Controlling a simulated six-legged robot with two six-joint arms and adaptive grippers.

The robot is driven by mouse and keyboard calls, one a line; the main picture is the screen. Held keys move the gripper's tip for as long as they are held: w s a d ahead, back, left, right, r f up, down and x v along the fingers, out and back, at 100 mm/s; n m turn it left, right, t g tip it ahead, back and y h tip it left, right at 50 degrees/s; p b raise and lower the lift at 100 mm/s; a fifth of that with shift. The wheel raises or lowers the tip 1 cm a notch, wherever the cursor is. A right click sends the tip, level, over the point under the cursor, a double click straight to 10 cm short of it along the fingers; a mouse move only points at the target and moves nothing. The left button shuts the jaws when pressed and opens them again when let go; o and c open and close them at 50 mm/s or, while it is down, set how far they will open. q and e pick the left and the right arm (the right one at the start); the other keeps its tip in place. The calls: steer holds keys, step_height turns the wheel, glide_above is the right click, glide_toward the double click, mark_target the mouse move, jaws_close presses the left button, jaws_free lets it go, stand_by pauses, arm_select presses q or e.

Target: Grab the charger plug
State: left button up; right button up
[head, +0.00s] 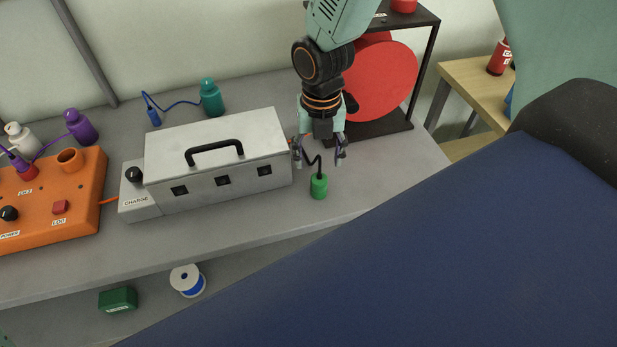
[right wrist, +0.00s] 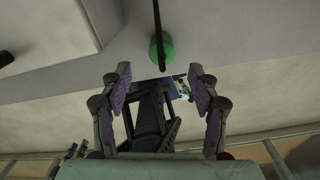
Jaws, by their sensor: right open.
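A green cylindrical plug (head: 319,187) with a bent black cord rising from its top stands on the grey bench, just right of the metal box; I take it as the charger plug. My right gripper (head: 320,158) is open above and slightly behind it, with the cord showing between the fingers. In the right wrist view the green plug (right wrist: 160,50) lies beyond the open fingertips of my right gripper (right wrist: 160,80), roughly centred between them. The fingers do not touch the plug there. My left gripper is not in view.
The metal box (head: 210,150) labelled CHARGE, with a black handle, stands close on the left. A black rack (head: 425,80) with red discs (head: 380,85) stands behind. An orange panel (head: 60,200) is far left. Bare bench (head: 240,215) lies in front.

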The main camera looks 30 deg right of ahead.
mark_target(319, 177)
steer(key=shift+s+a+f, duration=0.15)
steer(key=shift+f, duration=0.15)
steer(key=f, duration=0.6)
steer(key=shift+d+f+b, duration=0.2)
steer(key=shift+d+b, duration=0.1)
steer(key=shift+d, duration=0.1)
steer(key=shift+a+f, duration=0.2)
steer(key=shift+f, duration=0.1)
steer(key=shift+s+a+r, duration=0.1)
steer(key=shift+w+d, duration=0.2)
steer(key=c, duration=0.6)
steer(key=shift+s+a, duration=0.15)
steer(key=c, duration=0.4)
jaws_close()
